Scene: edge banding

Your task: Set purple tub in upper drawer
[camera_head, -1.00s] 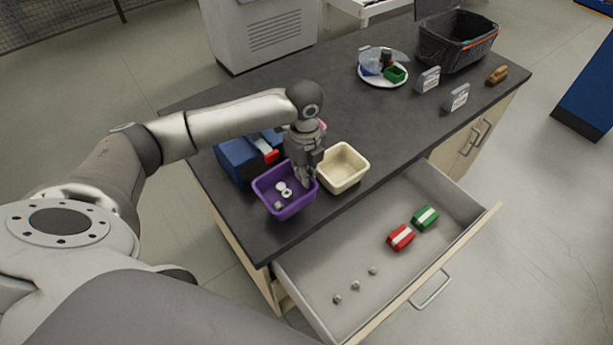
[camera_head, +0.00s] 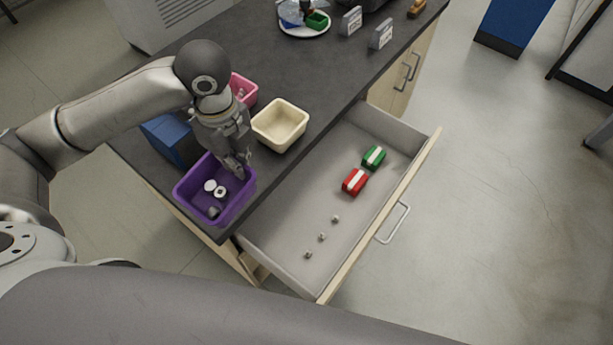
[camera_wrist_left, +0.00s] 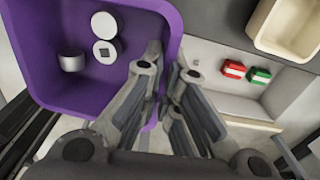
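The purple tub (camera_head: 190,196) is at the front left corner of the worktop, with white round parts and a small metal piece inside. It looks raised a little above the surface. My left gripper (camera_head: 240,168) is shut on the tub's right wall; in the left wrist view its fingers (camera_wrist_left: 163,72) lie close together on either side of the purple wall (camera_wrist_left: 85,103). The open upper drawer (camera_head: 290,225) is right of the tub. It holds a red-and-white block (camera_head: 355,181), a green-and-white block (camera_head: 374,157) and small metal pieces in a row. My right gripper is not in view.
A cream bin (camera_head: 281,125) stands on the worktop (camera_head: 300,75) behind the tub. A pink bin (camera_head: 243,88) and a blue box (camera_head: 168,139) are partly behind my left arm. A plate (camera_head: 304,28) with items is farther back. The drawer's near-left floor is mostly clear.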

